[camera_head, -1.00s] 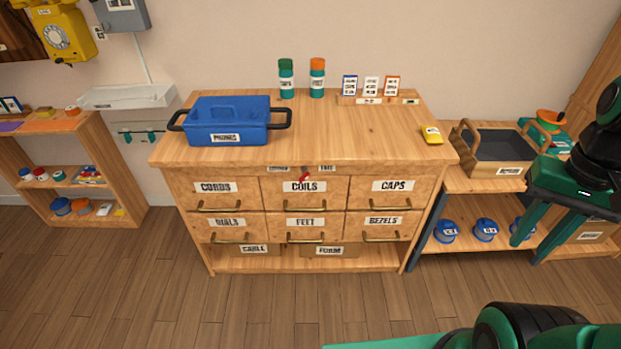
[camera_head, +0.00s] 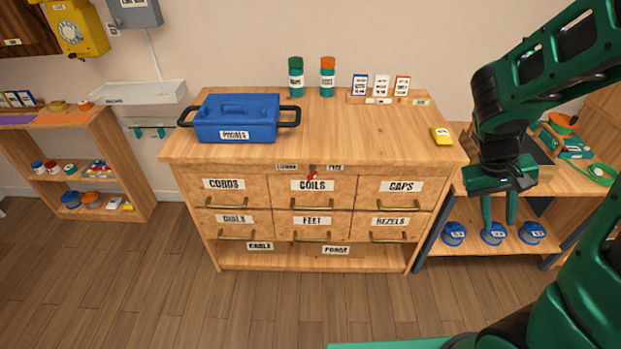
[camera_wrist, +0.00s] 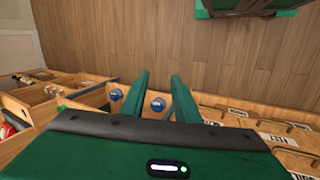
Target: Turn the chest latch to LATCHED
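The chest (camera_head: 340,255) is a wooden cabinet with labelled drawers. A small red latch (camera_head: 313,172) sits at the top middle of its front, just above the COILS drawer. A small label lies on each side of the latch, too small to read surely; the latch's exact angle is hard to tell. My gripper (camera_head: 500,222) hangs fingers-down to the right of the chest, in front of the right-hand shelf, well apart from the latch. Its two green fingers are spread with nothing between them, as the wrist view also shows (camera_wrist: 160,78). The latch is not discernible in the wrist view.
A blue lidded box (camera_head: 237,120), two bottles, a card rack (camera_head: 388,98) and a yellow item (camera_head: 441,136) stand on the chest top. The right shelf (camera_head: 550,183) holds blue pots (camera_head: 493,233). The floor (camera_head: 180,300) before the chest is clear.

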